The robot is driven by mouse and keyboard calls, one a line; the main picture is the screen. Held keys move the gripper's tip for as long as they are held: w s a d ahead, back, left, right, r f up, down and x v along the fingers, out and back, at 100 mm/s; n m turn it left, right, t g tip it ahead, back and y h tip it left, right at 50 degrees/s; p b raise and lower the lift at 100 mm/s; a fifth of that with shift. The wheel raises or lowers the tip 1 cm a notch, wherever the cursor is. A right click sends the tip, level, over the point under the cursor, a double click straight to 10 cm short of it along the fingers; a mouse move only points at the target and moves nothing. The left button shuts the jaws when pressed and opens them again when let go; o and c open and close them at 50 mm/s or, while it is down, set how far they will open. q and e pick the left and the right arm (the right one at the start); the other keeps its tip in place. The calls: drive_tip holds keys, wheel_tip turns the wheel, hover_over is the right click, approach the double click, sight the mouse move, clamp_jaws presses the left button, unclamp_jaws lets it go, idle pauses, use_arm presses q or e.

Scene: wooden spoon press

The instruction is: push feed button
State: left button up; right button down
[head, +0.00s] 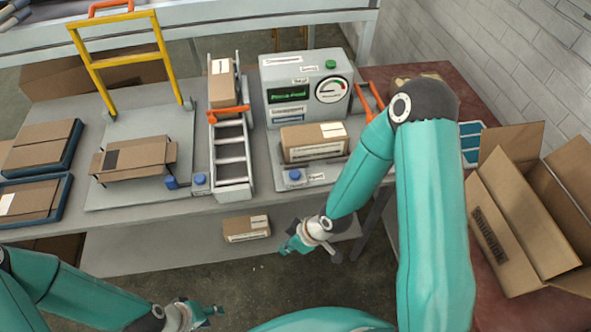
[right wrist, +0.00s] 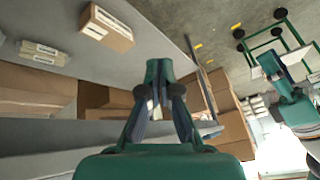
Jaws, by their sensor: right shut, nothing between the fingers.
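Small blue buttons sit along the front of the bench: one (head: 295,174) at the front of the machine with the screen, one (head: 199,180) at the foot of the roller track, and one (head: 171,182) at the corner of the grey plate. The labels are too small to tell which is feed. My right gripper (head: 287,246) is shut and empty, in front of and below the bench edge, apart from every button. It also shows in the right wrist view (right wrist: 158,72). My left gripper (head: 214,311) is low at the bottom; its fingers are unclear.
A cardboard box (head: 314,142) lies on the machine's front tray, and another (head: 222,84) on the roller track (head: 232,160). A yellow-handled frame (head: 120,62) stands at left over flat cardboard. A lower-shelf box (head: 246,228) is near my right gripper. An open carton (head: 510,225) stands right.

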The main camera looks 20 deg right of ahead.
drive_tip(key=w+d+r+n+t+p, duration=0.1)
drive_tip(key=w+r+n, duration=0.1)
drive_tip(key=w+r, duration=0.1)
drive_tip(key=w+d+r+n+t+p, duration=0.1)
drive_tip(key=w+d+r+n, duration=0.1)
drive_tip(key=r, duration=0.4)
drive_tip(key=w+d+r+n+t+p, duration=0.1)
drive_tip(key=w+d+r, duration=0.1)
drive_tip(key=w+r, duration=0.2)
drive_tip(key=shift+w+r+n, duration=0.4)
drive_tip(key=shift+r, duration=0.05)
wheel_tip(320, 180, up, 10)
drive_tip(key=t+p, duration=0.3)
hover_over(297, 175)
drive_tip(key=shift+f+n+h, duration=0.1)
drive_tip(key=shift+n+h, duration=0.2)
drive_tip(key=shift+h, duration=0.1)
drive_tip(key=shift+f+b, duration=0.15)
drive_tip(key=shift+b, duration=0.15)
wheel_tip(297, 175, down, 9)
drive_tip(key=b, duration=0.8)
drive_tip(key=shift+r, duration=0.2)
drive_tip(key=shift+f+b, duration=0.35)
drive_tip(key=shift+b, duration=0.15)
